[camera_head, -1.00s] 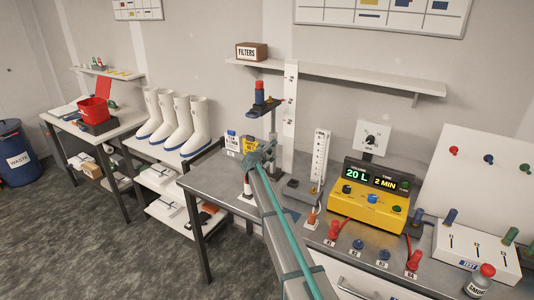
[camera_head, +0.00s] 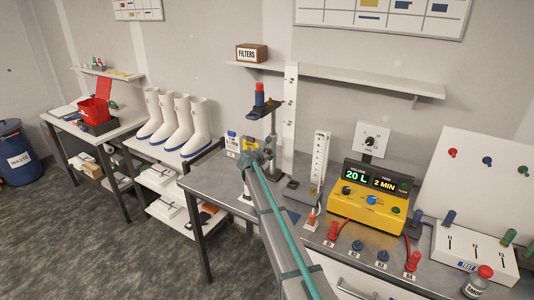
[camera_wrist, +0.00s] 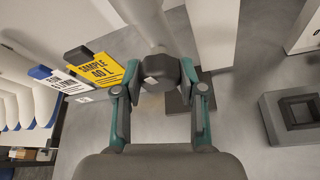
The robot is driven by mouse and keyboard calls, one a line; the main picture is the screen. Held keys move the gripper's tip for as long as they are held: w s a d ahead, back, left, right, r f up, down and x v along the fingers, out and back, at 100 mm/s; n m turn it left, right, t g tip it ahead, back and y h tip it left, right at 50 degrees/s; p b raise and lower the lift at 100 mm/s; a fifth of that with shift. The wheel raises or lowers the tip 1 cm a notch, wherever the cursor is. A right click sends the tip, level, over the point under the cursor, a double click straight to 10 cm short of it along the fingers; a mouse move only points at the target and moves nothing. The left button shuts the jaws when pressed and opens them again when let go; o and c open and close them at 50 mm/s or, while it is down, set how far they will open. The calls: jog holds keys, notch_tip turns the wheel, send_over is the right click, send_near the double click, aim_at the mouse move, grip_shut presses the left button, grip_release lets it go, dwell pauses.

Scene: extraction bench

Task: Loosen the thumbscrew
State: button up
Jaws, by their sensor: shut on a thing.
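The thumbscrew (camera_wrist: 160,72) is a dark faceted knob with a pale square mark, on the side of a grey post (camera_wrist: 145,22) in the wrist view. My gripper (camera_wrist: 161,88) has its teal and grey fingers on either side of the knob and is shut on it. In the head view my gripper (camera_head: 257,160) is at the lower part of the stand post (camera_head: 273,131) and hides the thumbscrew. The stand's upper platform (camera_head: 265,110) holds a red and blue cartridge (camera_head: 260,94).
A yellow "SAMPLE 40 L" card (camera_wrist: 95,73) and a white card (camera_wrist: 60,80) stand close left of my gripper. A yellow console (camera_head: 367,203) reads "20 L" and "2 MIN". A white scale (camera_head: 320,160) stands right of the post. White boots (camera_head: 195,128) are on the left.

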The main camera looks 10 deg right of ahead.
jog(key=n+g+h, duration=0.1)
jog(key=n, duration=0.1)
jog(key=shift+w+n, duration=0.1)
jog(key=shift+n, duration=0.2)
jog(key=shift+a+n+g+h, duration=0.1)
jog(key=shift+n+g+h, duration=0.65)
jog(key=shift+n, duration=0.45)
jog(key=n+h+b, duration=0.1)
jog(key=n, duration=0.1)
jog(key=shift+f+n+g+h, duration=0.1)
jog(key=shift+n+g+h, duration=0.15)
jog(key=shift+n+h, duration=0.1)
jog(key=shift+n+h+b, duration=0.8)
jog(key=shift+n+b, duration=0.1)
jog(key=shift+n, duration=0.35)
jog(key=n+h+b, duration=0.1)
jog(key=n+b, duration=0.1)
jog(key=shift+f+n, duration=0.1)
jog(key=shift+n, duration=0.3)
jog(key=n+h+b, duration=0.1)
jog(key=n, duration=0.2)
jog(key=shift+h+b, duration=0.4)
jog(key=n+h+b, duration=0.1)
jog(key=n, duration=0.2)
jog(key=shift+n+b, duration=0.3)
jog(key=shift+n+t+h+b, duration=0.3)
jog(key=shift+n+t+b, duration=0.25)
jog(key=shift+n+t, duration=0.8)
jog(key=shift+n+g, duration=0.35)
jog(key=shift+n, duration=0.1)
